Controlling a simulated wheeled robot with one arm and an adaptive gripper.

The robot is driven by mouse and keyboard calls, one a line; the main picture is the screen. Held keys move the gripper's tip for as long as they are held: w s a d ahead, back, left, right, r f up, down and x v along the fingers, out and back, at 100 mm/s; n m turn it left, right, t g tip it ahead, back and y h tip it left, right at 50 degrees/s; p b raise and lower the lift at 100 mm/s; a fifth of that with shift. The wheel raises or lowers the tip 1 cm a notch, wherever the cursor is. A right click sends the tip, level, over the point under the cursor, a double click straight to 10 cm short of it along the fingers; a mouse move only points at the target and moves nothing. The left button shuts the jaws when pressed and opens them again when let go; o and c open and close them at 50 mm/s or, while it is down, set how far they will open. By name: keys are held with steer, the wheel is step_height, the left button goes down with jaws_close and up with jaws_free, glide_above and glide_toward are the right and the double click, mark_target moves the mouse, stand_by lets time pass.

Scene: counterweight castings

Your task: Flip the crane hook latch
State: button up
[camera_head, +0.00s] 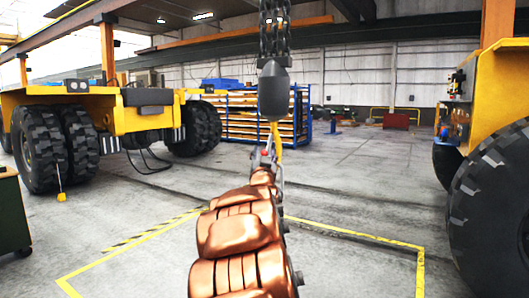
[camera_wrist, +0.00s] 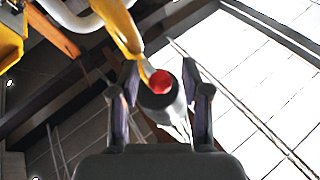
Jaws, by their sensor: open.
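The crane hook (camera_head: 277,138) hangs below a dark rounded weight (camera_head: 273,92) on chains. The yellow hook (camera_wrist: 122,30) also shows at the upper left of the wrist view. A red-ended grey part (camera_wrist: 160,82), which may be the latch, appears between my fingers in the wrist view. My gripper (camera_wrist: 163,98) is open, with one finger to each side of that part. I cannot tell whether either finger touches it. In the head view my gripper (camera_head: 268,163) is at the hook's lower end, and my copper-coloured arm partly hides the area.
Large yellow vehicles with black tyres stand at left (camera_head: 42,148) and right (camera_head: 497,205). A blue rack (camera_head: 240,115) stands behind. A yellow floor line (camera_head: 345,232) surrounds my arm's area. The floor around the hook looks clear.

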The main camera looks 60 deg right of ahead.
steer(key=shift+d, duration=0.1)
steer(key=shift+r, duration=0.1)
jaws_close()
stand_by(0.3)
